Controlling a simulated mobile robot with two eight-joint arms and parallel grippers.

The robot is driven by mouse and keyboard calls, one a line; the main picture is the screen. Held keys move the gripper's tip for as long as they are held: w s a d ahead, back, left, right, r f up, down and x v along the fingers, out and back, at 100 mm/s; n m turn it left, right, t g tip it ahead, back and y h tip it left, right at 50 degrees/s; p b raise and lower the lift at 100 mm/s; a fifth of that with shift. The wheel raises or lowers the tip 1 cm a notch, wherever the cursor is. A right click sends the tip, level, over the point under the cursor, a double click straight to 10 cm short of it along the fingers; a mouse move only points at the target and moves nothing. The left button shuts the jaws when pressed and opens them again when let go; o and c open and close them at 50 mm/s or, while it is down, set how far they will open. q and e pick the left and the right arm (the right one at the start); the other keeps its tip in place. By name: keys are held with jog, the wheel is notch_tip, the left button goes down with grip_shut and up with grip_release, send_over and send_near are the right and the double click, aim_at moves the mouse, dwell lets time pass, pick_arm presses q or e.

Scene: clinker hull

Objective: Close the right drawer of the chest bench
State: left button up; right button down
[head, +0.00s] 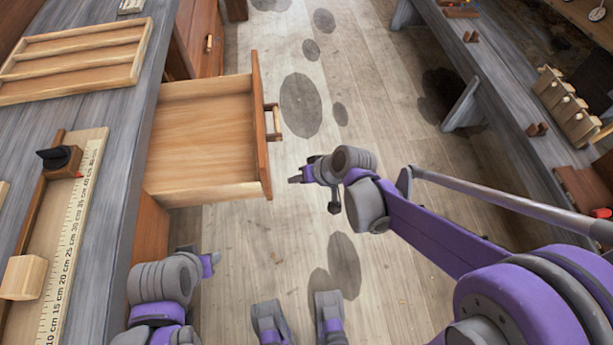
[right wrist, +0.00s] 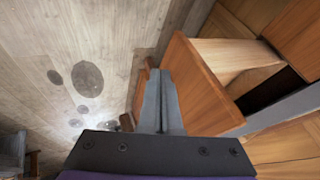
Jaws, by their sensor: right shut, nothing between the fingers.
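The open drawer (head: 205,135) of the chest bench (head: 75,240) sticks far out to the right over the floor in the head view. It looks empty. Its wooden bar handle (head: 273,122) is on the outer face of its front panel. My right gripper (head: 298,178) is shut and empty, just right of the panel's near end, its tips pointing left toward it. In the right wrist view the shut fingers (right wrist: 161,102) are beside the drawer front (right wrist: 200,80); I cannot tell whether they touch. My left gripper (head: 211,262) is low beside the bench, its jaws unclear.
A slotted wooden tray (head: 75,62) and a ruler board (head: 70,220) lie on the bench top. A closed front with a handle (head: 208,43) stands beyond the drawer. Another bench (head: 500,75) runs along the right. The floor between is clear.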

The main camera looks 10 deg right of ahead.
aim_at(163, 196)
jog(key=shift+w+a+f, duration=0.1)
jog(key=shift+a+f, duration=0.05)
jog(key=shift+a, duration=0.6)
jog(key=shift+w+a+f, duration=0.1)
jog(key=shift+a+f, duration=0.05)
jog(key=shift+a, duration=0.6)
jog(key=shift+w+a+f, duration=0.1)
jog(key=shift+a+f, duration=0.05)
jog(key=shift+a, duration=0.6)
jog(key=shift+a, duration=0.1)
jog(key=a, duration=1.9)
jog(key=w+a, duration=0.1)
jog(key=a, duration=0.9)
jog(key=shift+a, duration=0.1)
jog(key=shift+a+r, duration=0.1)
jog(key=shift+a, duration=0.25)
